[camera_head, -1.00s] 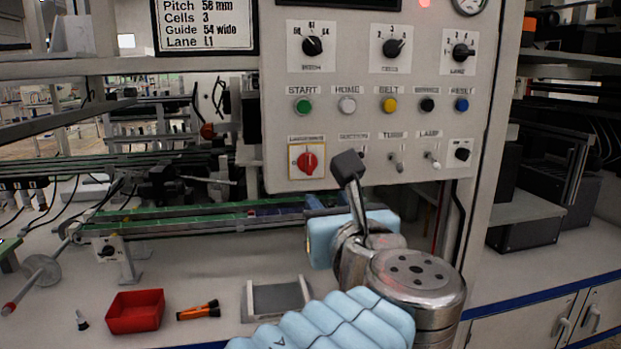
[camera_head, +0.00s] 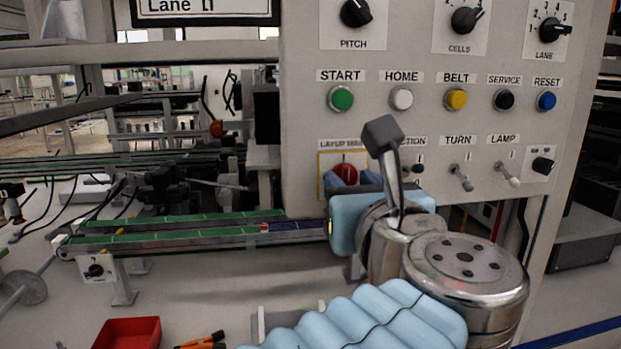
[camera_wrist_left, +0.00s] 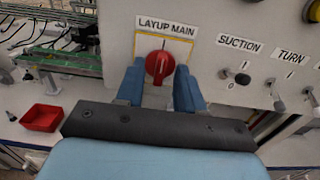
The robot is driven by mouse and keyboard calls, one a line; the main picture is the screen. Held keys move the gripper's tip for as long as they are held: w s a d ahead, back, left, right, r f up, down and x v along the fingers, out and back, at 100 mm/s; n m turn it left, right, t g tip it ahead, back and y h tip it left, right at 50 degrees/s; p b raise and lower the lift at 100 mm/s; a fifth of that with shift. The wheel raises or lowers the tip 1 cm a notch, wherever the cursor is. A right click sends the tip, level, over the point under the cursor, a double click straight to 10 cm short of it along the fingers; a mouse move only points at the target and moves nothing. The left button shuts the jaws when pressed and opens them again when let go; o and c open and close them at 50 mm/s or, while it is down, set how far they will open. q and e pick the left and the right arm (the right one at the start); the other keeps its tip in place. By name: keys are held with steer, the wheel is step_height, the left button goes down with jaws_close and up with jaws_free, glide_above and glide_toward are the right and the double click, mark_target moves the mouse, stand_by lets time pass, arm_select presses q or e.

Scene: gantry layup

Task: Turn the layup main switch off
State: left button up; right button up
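The layup main switch (camera_wrist_left: 160,66) is a red rotary knob on a yellow-framed plate labelled LAYUP MAIN, low on the left of the grey panel. Its handle stands about upright in the left wrist view. My left gripper (camera_wrist_left: 158,84) has its two blue fingers apart, one on each side of the knob, with gaps visible. In the head view my left gripper (camera_head: 356,180) covers the lower part of the red knob (camera_head: 345,171). Whether the fingertips touch the panel cannot be told. My right gripper is not in view.
The suction toggle (camera_wrist_left: 241,78) and turn toggle (camera_wrist_left: 276,90) sit just right of the switch. A row of buttons, with the green START button (camera_head: 341,98) at its left, is above. A red tray (camera_head: 127,333) lies on the bench below, left. Green conveyor rails (camera_head: 180,238) run left.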

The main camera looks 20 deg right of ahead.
arm_select(q)
steer(key=shift+w, duration=0.1)
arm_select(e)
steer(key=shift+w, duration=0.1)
arm_select(q)
jaws_close()
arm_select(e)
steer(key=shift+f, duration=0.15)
arm_select(q)
steer(key=shift+f+n+b, duration=0.2)
steer(key=shift+n+b, duration=4.1)
steer(key=shift+n, duration=4.7)
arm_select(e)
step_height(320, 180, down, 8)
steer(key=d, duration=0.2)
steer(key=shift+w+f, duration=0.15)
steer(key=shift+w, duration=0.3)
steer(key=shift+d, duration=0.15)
